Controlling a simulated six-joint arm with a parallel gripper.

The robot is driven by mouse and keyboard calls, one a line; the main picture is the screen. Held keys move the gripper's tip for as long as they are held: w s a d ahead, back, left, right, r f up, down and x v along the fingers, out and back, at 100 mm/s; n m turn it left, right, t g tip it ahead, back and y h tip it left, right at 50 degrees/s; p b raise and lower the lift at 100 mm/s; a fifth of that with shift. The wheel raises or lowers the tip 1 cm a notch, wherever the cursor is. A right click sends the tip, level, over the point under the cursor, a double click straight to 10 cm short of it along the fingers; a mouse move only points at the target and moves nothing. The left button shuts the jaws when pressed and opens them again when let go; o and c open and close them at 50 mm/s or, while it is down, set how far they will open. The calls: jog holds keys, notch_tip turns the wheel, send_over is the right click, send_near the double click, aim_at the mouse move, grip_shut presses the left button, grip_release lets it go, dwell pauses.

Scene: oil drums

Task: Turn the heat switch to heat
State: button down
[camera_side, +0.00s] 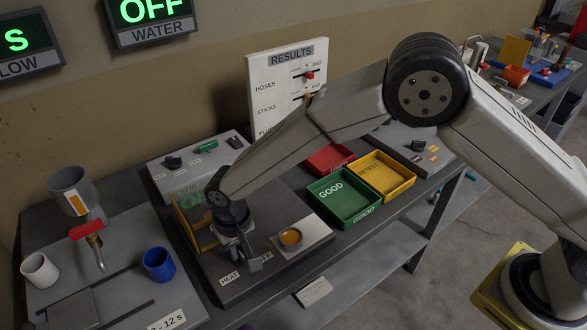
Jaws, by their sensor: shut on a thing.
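The heat switch's panel is the dark box (222,292) in the middle of the bench, with a white HEAT label (229,280) near its front edge. A second label to the right is partly covered by my gripper. My gripper (250,265) points down at the front of this box, just right of the HEAT label, and is shut on what looks like the heat switch. The switch itself is hidden behind the fingers, so its position cannot be told.
A light plate with an orange-filled dish (290,237) lies right of my gripper. Green (344,202), yellow (391,172) and red (325,158) trays stand behind it. A blue cup (159,264) and a white cup (40,270) stand left. The wall sign (150,20) reads OFF, WATER.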

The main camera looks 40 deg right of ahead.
aim_at(240, 251)
jog(key=m, duration=0.4)
jog(key=shift+m, duration=0.3)
jog(key=m, duration=0.4)
jog(key=shift+m, duration=0.3)
jog(key=c, duration=0.6)
grip_release()
jog(key=shift+r, duration=0.1)
jog(key=shift+r, duration=3.85)
jog(key=shift+d, duration=0.1)
